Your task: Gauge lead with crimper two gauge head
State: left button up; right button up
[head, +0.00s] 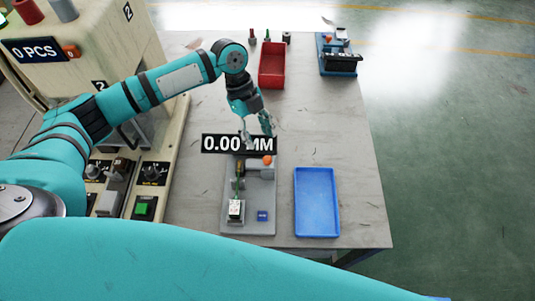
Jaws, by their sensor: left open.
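The gauge (262,190) is a grey plate on the table with an orange knob (267,159) at its back right. Its black display (225,144) reads 0.00 MM. A slim dark and green part (239,175) lies along the plate's left side, behind a white-topped block (236,209); I cannot tell whether it is a lead. My left gripper (261,132) is open and points down over the back of the gauge, partly covering the display. It seems to hold nothing. My right gripper is out of view. The machine labelled 2 (125,50) stands at the left.
An empty blue tray (317,202) lies right of the gauge. A red bin (272,65) sits at the back, with small coloured parts behind it. A blue device (338,62) stands at the back right. A green button (144,208) is on the machine's front. My turquoise arm crosses the foreground.

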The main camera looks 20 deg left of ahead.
aim_at(267, 158)
pick_arm(q)
jog(key=p+x, duration=0.1)
jog(key=x, duration=0.6)
jog(key=shift+d+f, duration=0.2)
jog(key=shift+f, duration=0.15)
jog(key=shift+s+d+f+p, duration=0.15)
jog(key=shift+f+p, duration=0.15)
jog(key=shift+f, duration=0.3)
grip_shut()
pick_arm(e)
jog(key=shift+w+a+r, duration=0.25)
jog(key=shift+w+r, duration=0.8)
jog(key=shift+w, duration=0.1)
